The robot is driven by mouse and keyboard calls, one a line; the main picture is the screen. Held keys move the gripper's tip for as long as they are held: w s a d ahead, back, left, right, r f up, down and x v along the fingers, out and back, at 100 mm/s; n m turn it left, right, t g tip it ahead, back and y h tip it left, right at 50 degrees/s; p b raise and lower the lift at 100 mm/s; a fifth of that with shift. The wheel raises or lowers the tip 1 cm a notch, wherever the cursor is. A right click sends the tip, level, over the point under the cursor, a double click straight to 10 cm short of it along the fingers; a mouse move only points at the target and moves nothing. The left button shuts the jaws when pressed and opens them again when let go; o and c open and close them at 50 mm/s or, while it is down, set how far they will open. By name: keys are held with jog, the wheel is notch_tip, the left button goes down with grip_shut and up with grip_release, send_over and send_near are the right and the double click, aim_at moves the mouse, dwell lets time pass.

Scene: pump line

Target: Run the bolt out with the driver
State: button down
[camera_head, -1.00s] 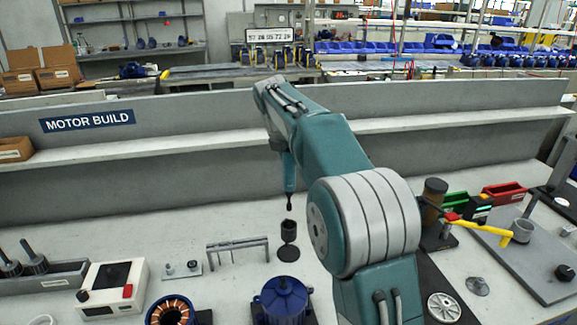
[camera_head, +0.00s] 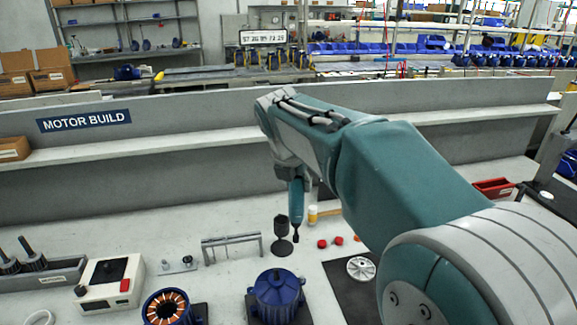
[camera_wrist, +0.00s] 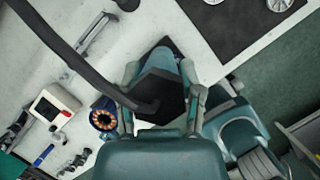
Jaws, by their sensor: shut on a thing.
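The driver (camera_head: 296,200), a teal handle with a thin dark bit, hangs upright with its tip down below my gripper (camera_head: 287,172). Its tip is in the air just right of the black stand (camera_head: 282,228) and behind the blue motor housing (camera_head: 277,292), apart from it in the picture. In the wrist view my gripper (camera_wrist: 160,118) has its two fingers either side of a dark blocky part, shut on the driver. The blue housing is not clear in the wrist view, with my gripper covering the middle. I cannot make out the bolt in either view.
A copper-wound stator (camera_head: 168,308), a white control box (camera_head: 110,285) and a grey metal bridge (camera_head: 232,247) stand left of the housing. Red caps (camera_head: 330,242) and a dark mat (camera_head: 350,290) with a silver disc lie right. A grey ledge (camera_head: 150,155) runs behind.

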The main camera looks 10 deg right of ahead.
jog(key=s+f, duration=0.5)
jog(key=shift+s, duration=0.15)
dwell(0.4)
jog(key=shift+d, duration=0.1)
jog(key=shift+f, duration=0.9)
dwell(1.9)
jog(key=shift+s+f, duration=0.1)
jog(key=shift+s, duration=0.1)
dwell(0.9)
jog(key=shift+r, duration=0.2)
dwell(1.2)
jog(key=shift+w+r, duration=0.1)
jog(key=shift+r, duration=2.5)
